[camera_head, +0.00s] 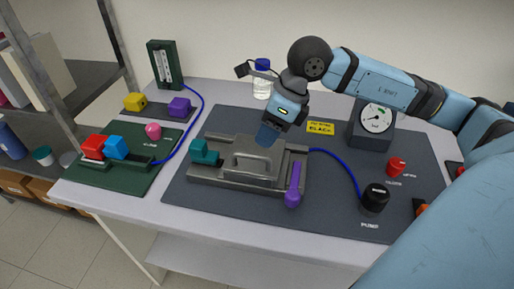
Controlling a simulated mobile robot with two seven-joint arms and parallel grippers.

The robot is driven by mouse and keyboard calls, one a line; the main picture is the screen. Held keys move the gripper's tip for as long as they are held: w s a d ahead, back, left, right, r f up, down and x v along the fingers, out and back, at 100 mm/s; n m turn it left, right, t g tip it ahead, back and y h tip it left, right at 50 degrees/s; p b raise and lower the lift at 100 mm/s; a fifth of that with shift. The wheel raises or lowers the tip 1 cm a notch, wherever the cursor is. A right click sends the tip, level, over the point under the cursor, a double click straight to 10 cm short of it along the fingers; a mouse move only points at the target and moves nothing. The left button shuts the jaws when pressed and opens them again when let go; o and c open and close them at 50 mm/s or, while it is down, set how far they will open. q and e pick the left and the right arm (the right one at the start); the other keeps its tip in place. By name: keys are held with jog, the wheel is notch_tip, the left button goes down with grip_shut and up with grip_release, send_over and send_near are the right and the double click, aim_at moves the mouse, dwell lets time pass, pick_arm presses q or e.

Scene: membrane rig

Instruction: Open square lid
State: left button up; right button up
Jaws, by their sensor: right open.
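The square lid (250,163) is grey with a raised handle and lies flat on a grey base (212,179) on the dark mat. A teal block (204,151) sits at its left and a purple lever (293,186) at its right front. My right gripper (267,136) hangs over the lid's back right edge, pointing down. It is open and holds nothing that I can see. Whether its fingertips touch the lid, I cannot tell. My left gripper is not in view.
A gauge (375,123), a red knob (396,166) and a black pump (375,198) stand right of the lid. A clear bottle (262,86) is behind. A green board (121,166) with coloured blocks lies left. Blue tubes cross the table.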

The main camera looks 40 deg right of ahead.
aim_at(257, 149)
jog(key=shift+x, duration=2.75)
grip_shut()
